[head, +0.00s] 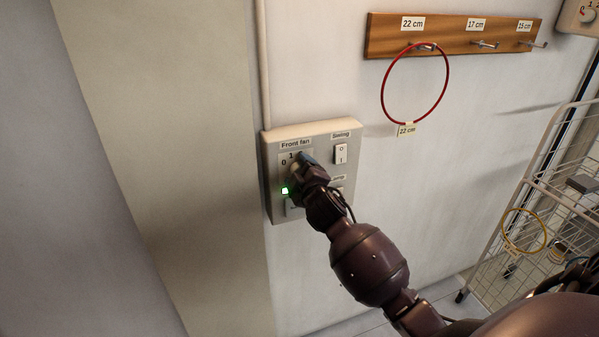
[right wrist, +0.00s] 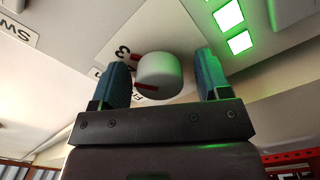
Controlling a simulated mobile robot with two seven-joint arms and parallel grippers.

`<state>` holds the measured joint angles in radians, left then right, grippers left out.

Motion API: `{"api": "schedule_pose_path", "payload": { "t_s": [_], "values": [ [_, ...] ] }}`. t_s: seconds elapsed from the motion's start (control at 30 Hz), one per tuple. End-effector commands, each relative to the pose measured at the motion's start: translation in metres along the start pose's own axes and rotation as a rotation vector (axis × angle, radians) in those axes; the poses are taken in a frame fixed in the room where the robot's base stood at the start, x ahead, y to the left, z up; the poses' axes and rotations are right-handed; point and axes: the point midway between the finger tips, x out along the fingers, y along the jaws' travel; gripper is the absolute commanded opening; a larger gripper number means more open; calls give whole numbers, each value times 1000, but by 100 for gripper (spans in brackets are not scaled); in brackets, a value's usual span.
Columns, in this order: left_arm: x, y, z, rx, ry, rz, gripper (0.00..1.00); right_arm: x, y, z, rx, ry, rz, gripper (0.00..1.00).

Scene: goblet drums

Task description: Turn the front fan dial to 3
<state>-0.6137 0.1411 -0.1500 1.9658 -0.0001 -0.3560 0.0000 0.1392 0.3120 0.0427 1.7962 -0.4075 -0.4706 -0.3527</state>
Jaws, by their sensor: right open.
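The front fan dial is a round pale knob (right wrist: 158,72) on a wall-mounted control panel (head: 267,160). In the head view my right gripper (head: 304,160) covers most of it, with the numbers 0 and 1 showing beside it. In the right wrist view my right gripper (right wrist: 156,80) is open, with one blue-green finger on each side of the knob. Gaps show between knob and fingers. A red mark on the knob's lower left points away from the printed 3 (right wrist: 122,50). My left gripper is not in view.
A white Swing switch (head: 341,154) sits right of the dial. A green light (head: 285,190) glows below left. A wooden hook rack (head: 385,35) holds a red hoop (head: 384,100) above right. A wire cart (head: 500,225) stands at the right.

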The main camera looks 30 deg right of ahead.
Motion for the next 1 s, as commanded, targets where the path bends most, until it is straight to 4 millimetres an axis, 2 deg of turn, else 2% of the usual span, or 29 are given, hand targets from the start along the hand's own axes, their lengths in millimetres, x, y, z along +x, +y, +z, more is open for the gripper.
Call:
{"api": "schedule_pose_path", "payload": {
  "t_s": [0.27,0.37,0.7,0.83,1.0],
  "values": [
    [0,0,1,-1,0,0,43,-8,0,0,-1,1,1,70],
    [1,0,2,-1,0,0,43,-21,0,0,0,1,1,70],
    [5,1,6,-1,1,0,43,-81,-1,1,1,0,0,70],
    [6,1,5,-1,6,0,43,-97,-1,1,0,0,-1,70],
    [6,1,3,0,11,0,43,-107,0,0,-1,0,0,70]
  ]
}}
